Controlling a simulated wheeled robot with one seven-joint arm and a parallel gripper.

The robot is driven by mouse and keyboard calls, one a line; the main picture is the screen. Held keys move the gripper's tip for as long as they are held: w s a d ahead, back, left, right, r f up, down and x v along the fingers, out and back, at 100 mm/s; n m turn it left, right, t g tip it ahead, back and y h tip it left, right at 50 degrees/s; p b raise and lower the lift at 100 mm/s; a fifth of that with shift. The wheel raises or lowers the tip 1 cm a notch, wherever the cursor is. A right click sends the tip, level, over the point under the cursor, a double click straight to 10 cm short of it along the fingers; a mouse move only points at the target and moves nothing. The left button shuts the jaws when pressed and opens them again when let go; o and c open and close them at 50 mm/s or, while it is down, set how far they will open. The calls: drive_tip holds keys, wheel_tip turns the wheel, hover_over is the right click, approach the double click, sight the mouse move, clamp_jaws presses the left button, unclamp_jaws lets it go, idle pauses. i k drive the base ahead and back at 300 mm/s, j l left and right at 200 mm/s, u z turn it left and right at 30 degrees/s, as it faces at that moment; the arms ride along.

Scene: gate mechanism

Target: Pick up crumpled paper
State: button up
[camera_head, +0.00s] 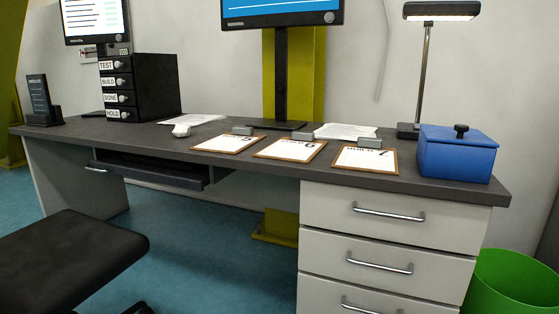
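A small whitish lump (181,130) lies on the desk top, left of the clipboards and beside a flat white sheet (197,120). It may be the crumpled paper, but it is too small to tell for sure. No other crumpled paper is clearly visible. My gripper is not in view.
The dark desk top (240,170) holds three clipboards (290,149), a black drawer box (140,85), a blue lidded box (455,155), a lamp (424,70) and a monitor stand (281,80). A black stool (65,255) stands front left; a green bin (510,285) is at lower right.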

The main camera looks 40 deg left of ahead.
sight(183, 130)
drive_tip(key=u, duration=2.15)
